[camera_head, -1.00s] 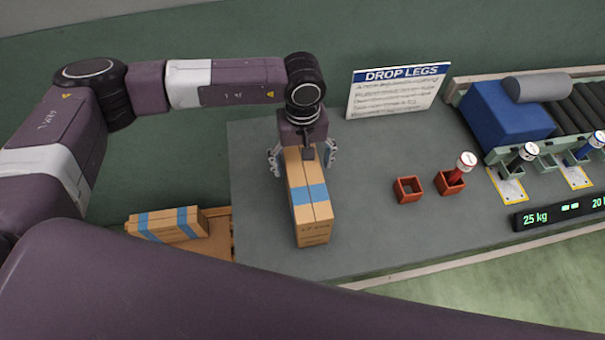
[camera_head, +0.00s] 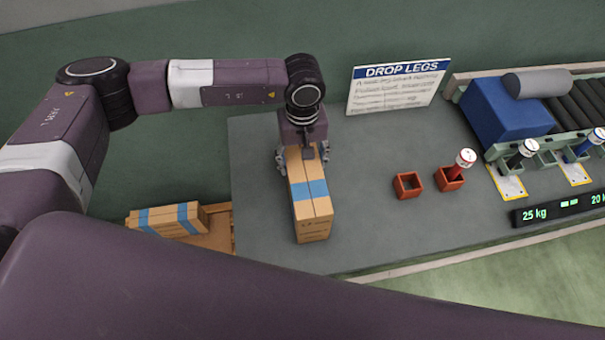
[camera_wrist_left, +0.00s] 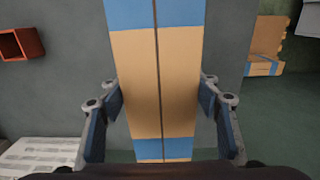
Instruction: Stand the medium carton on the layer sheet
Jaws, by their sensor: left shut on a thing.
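A brown carton with blue tape (camera_head: 312,212) lies lengthwise on the grey table in the head view. My left gripper (camera_head: 303,158) is over its far end, with a finger on each side. In the left wrist view the carton (camera_wrist_left: 160,85) runs between the two pads of the left gripper (camera_wrist_left: 160,105), which is shut on it. Another taped carton (camera_head: 168,222) lies on a wooden pallet at the lower left. I cannot make out a layer sheet for certain; a brown flat surface (camera_head: 216,236) shows beside that carton. My right gripper is not in view.
Red square holders (camera_head: 408,186) stand right of the carton, one with a red-handled piece. A "DROP LEGS" sign (camera_head: 398,88) stands at the back. A blue block (camera_head: 508,112) and rollers are at the right. The table (camera_head: 365,225) is clear around the holders' front.

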